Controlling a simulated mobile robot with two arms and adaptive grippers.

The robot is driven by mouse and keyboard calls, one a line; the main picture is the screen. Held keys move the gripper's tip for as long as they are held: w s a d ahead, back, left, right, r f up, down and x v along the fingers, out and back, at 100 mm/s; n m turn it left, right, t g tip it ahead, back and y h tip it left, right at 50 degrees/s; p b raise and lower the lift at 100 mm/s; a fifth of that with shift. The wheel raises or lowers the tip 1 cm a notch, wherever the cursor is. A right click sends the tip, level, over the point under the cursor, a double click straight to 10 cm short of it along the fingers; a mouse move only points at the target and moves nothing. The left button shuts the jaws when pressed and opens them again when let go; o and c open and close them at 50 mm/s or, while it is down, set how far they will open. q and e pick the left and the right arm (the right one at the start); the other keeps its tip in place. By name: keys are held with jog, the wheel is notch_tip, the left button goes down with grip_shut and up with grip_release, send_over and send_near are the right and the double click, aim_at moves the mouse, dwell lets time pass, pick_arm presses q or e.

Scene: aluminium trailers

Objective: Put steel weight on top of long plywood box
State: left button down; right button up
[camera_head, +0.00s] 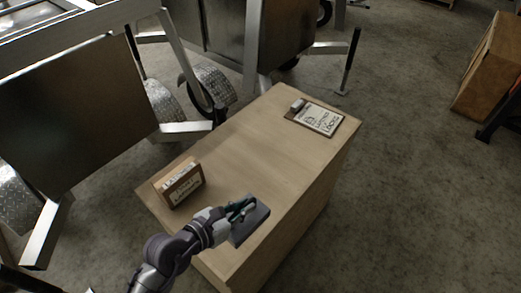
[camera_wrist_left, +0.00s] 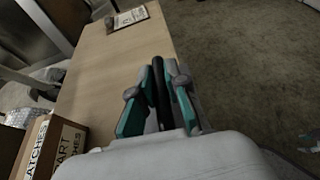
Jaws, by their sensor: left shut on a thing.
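The long plywood box (camera_head: 265,140) is a light wooden block with a flat top, running from near the bottom of the head view up to the right. The steel weight (camera_head: 254,227) is a dark grey flat block at the near end of the box top; I cannot tell if it rests on the surface. My left gripper (camera_head: 241,209) is over it, shut on its dark handle. In the left wrist view, the black handle (camera_wrist_left: 160,92) stands between the teal fingers, with the box top (camera_wrist_left: 105,75) beyond.
A small wooden crate with lettered cards (camera_head: 181,184) stands on the box top, left of the gripper. A clipboard (camera_head: 318,118) lies at the far end. The middle of the top is clear. Metal trailers (camera_head: 75,110) stand left; a brown box (camera_head: 490,68) is at right.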

aim_at(257, 215)
pick_arm(q)
jog(key=d, duration=0.1)
jog(key=d+r, duration=0.1)
jog(key=d, duration=0.1)
jog(key=shift+w+r+t, duration=0.15)
jog(key=shift+r+t, duration=0.15)
jog(key=shift+r, duration=0.05)
jog(key=shift+w+d+n+y, duration=0.1)
jog(key=shift+d+n+y, duration=0.2)
jog(key=shift+w+f, duration=0.1)
jog(key=shift+w+a+f+b, duration=0.35)
jog(key=shift+w+a+f, duration=0.15)
jog(key=shift+a+f, duration=1.35)
jog(key=shift+w+a+f+b, duration=0.35)
jog(key=shift+w+a+f, duration=0.2)
jog(key=shift+a+f, duration=1.25)
jog(key=shift+w+a+f+b, duration=0.35)
jog(key=shift+w+a+f, duration=0.15)
jog(key=shift+a+f, duration=1.3)
jog(key=c, duration=1.6)
grip_release()
jog(key=shift+s+a+f, duration=0.1)
jog(key=shift+s+f, duration=0.1)
jog(key=o, duration=0.4)
pick_arm(e)
jog(key=shift+w+a+f, duration=0.1)
jog(key=shift+f, duration=0.85)
